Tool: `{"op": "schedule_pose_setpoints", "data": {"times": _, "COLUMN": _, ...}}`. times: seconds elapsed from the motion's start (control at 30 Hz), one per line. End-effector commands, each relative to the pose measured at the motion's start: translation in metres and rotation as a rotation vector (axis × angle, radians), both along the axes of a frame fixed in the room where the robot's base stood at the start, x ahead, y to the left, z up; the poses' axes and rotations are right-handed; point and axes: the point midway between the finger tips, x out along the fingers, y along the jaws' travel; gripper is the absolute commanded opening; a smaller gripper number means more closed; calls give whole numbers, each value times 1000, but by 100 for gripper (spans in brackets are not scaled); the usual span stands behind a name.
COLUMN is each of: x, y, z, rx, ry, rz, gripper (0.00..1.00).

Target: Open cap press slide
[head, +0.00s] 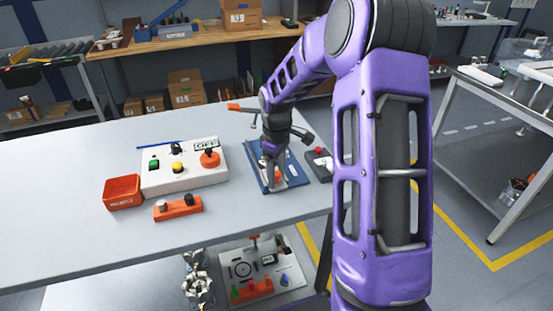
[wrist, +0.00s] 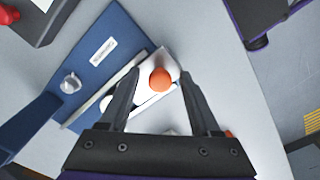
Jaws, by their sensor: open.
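The press fixture has a blue base plate (head: 297,170), which also shows in the wrist view (wrist: 118,25). A pale metal slide block (wrist: 172,65) with a round orange knob (wrist: 160,79) lies along the plate's edge. A small silvery round part (wrist: 70,83) and a white label (wrist: 103,48) are on the plate. My gripper (head: 272,178) is low over the fixture in the head view. In the wrist view my gripper (wrist: 160,76) is open, with one finger on each side of the orange knob. I cannot tell whether either finger touches it. Part of the slide is hidden behind the left finger.
A white control box (head: 185,168) with an OFF sign, a red bin (head: 122,192) and an orange block (head: 178,208) stand left of the fixture. A dark box with a red button (head: 319,163) is close on its right. The table's far left is clear.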

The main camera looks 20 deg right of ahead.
Motion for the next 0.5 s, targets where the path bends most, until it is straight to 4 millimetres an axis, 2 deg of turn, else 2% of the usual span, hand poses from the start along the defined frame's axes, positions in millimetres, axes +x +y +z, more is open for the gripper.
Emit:
{"op": "schedule_pose_setpoints", "data": {"times": 0.17, "x": 1, "y": 0, "z": 27, "rx": -1, "ry": -5, "rz": 0, "gripper": 64}}
{"op": "schedule_pose_setpoints", "data": {"times": 0.5, "x": 1, "y": 0, "z": 111, "rx": -1, "ry": -6, "rz": -1, "gripper": 64}}
